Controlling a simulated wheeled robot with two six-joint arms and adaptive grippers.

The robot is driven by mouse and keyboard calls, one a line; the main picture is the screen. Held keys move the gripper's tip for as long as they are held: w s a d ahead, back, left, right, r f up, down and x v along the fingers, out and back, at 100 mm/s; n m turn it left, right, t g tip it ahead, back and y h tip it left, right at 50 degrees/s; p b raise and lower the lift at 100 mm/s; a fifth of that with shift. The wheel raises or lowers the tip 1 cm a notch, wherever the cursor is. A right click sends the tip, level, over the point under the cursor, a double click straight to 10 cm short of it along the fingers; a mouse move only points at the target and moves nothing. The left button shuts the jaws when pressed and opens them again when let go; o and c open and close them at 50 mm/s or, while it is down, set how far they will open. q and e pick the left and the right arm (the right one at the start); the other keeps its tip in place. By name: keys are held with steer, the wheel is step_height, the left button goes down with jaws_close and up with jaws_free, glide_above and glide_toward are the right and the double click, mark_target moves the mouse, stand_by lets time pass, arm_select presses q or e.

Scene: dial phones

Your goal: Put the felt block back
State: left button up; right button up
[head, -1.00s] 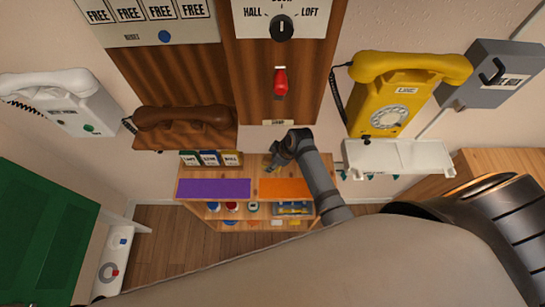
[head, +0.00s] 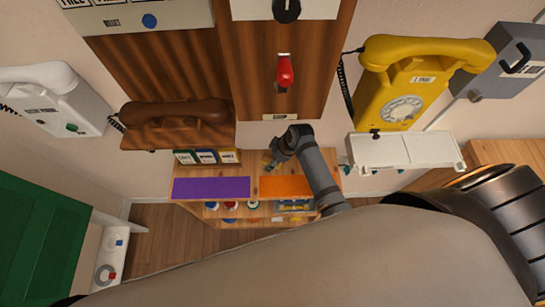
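I cannot make out a felt block for certain in the head view. My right gripper (head: 270,165) is small and partly turned away, over the back edge of the low wooden shelf (head: 256,168). Its fingers are too small to show whether they are open or shut, or whether they hold anything. A purple mat (head: 211,188) lies on the shelf top to the left of the gripper, and an orange mat (head: 286,186) lies just below it in the picture. My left gripper is not in view.
A brown phone (head: 178,120), a yellow phone (head: 408,85) and a white phone (head: 52,98) are on the walls. A white ledge (head: 405,151) juts out below the yellow phone. Small colored boxes (head: 207,157) stand behind the purple mat. A green board (head: 40,235) is at left.

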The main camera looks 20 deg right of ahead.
steer(key=shift+f+b, duration=0.1)
steer(key=shift+b, duration=0.25)
steer(key=v, duration=0.5)
steer(key=shift+w+d, duration=0.1)
steer(key=shift+w, duration=0.05)
steer(key=s+d, duration=0.2)
steer(key=d, duration=0.1)
steer(key=s+d+b, duration=0.1)
steer(key=s+d, duration=0.1)
steer(key=s+d+b, duration=0.1)
steer(key=s+d, duration=0.2)
steer(key=shift+d, duration=0.3)
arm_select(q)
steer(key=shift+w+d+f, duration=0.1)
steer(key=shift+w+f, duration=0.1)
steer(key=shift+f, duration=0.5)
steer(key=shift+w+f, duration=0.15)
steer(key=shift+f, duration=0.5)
arm_select(e)
steer(key=shift+s+d+r, duration=0.25)
steer(key=shift+s+d, duration=0.1)
steer(key=shift+d, duration=0.05)
steer(key=shift+s, duration=0.1)
